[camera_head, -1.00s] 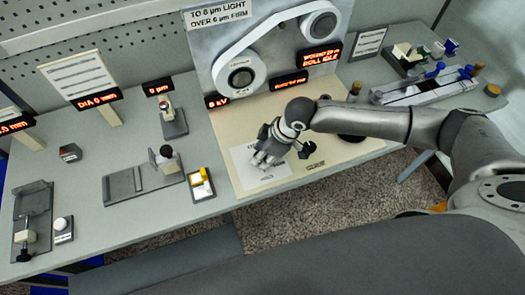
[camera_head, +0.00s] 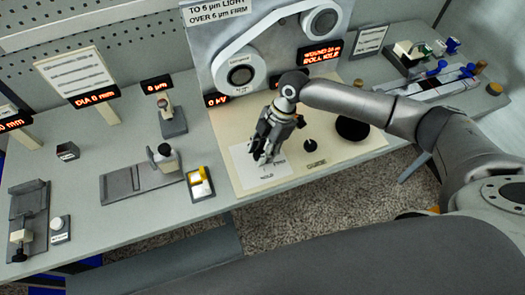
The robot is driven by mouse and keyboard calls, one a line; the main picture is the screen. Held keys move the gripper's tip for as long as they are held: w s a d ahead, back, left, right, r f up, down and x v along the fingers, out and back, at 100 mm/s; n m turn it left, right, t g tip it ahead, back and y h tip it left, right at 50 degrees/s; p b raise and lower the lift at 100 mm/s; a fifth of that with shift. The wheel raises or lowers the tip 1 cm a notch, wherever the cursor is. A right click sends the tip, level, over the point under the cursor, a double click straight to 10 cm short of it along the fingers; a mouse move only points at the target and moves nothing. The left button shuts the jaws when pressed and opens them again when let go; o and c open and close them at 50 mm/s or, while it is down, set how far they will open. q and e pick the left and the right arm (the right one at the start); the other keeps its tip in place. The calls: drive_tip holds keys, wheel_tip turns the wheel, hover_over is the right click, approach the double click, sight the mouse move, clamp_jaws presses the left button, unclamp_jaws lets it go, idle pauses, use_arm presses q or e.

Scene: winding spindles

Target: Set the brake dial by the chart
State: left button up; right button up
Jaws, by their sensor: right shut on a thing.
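My right gripper (camera_head: 264,152) points down over a white card (camera_head: 247,172) with small lettering on the cream base panel. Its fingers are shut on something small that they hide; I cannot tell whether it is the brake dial. A small black knob (camera_head: 310,145) stands on the panel to the right of the gripper, apart from it. A large black round part (camera_head: 352,128) sits farther right. The chart sign (camera_head: 217,11) at the top reads "to 6 µm light, over 6 µm firm". My left gripper is not in view.
A grey machine panel with a belt and two rollers (camera_head: 241,75) stands behind the gripper. Red-lit displays read "0 µm" (camera_head: 157,85) and "roll idle" (camera_head: 320,55). The cream panel (camera_head: 330,150) is clear at front right.

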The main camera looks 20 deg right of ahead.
drive_tip(key=shift+n, duration=0.3)
idle(0.4)
drive_tip(key=o, duration=1)
drive_tip(key=v, duration=1.2)
drive_tip(key=shift+w, duration=0.1)
drive_tip(key=shift+a, duration=0.1)
